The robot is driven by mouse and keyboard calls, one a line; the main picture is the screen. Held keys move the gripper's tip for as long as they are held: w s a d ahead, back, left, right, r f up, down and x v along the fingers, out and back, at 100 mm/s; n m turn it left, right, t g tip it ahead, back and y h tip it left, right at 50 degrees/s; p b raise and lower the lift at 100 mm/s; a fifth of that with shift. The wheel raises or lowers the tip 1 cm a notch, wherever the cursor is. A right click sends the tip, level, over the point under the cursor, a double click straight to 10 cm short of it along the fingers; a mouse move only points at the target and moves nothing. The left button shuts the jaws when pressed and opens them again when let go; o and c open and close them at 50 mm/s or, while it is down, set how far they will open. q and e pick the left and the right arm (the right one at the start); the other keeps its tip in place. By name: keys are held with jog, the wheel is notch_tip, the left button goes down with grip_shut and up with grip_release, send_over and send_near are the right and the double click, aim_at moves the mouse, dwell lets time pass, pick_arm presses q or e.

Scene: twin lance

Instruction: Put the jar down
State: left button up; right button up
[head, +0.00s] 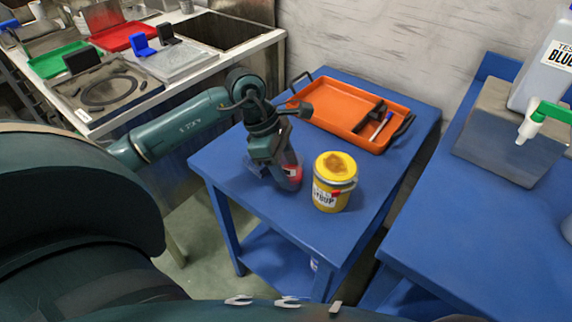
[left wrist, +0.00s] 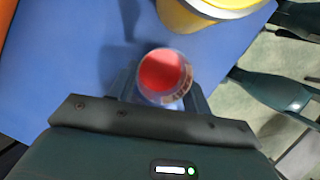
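A small clear jar (head: 291,172) with red contents stands upright at the blue table, left of the yellow tin. My left gripper (head: 283,170) reaches down around it from above. In the left wrist view the jar (left wrist: 164,75) sits between the two fingers of my left gripper (left wrist: 163,92), which appear to touch its sides. Its red top faces the camera. The fingers partly hide the jar in the head view, and I cannot tell whether its base touches the tabletop. My right gripper is in neither view.
A yellow tin (head: 334,182) stands close to the right of the jar. An orange tray (head: 340,103) with dark items and a pen lies at the back of the blue table (head: 235,158). The front left tabletop is clear. Another blue table (head: 470,235) is at right.

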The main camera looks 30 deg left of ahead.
pick_arm(q)
jog(key=shift+o, duration=1.3)
jog(key=shift+r, duration=0.1)
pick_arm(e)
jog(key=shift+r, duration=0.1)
pick_arm(q)
jog(key=shift+a+r, duration=0.1)
jog(key=shift+r, duration=0.15)
jog(key=p+v, duration=0.1)
jog(key=v, duration=1)
jog(key=shift+r, duration=0.3)
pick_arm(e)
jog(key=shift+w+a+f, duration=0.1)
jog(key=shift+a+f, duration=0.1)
pick_arm(q)
jog(key=shift+s, duration=0.1)
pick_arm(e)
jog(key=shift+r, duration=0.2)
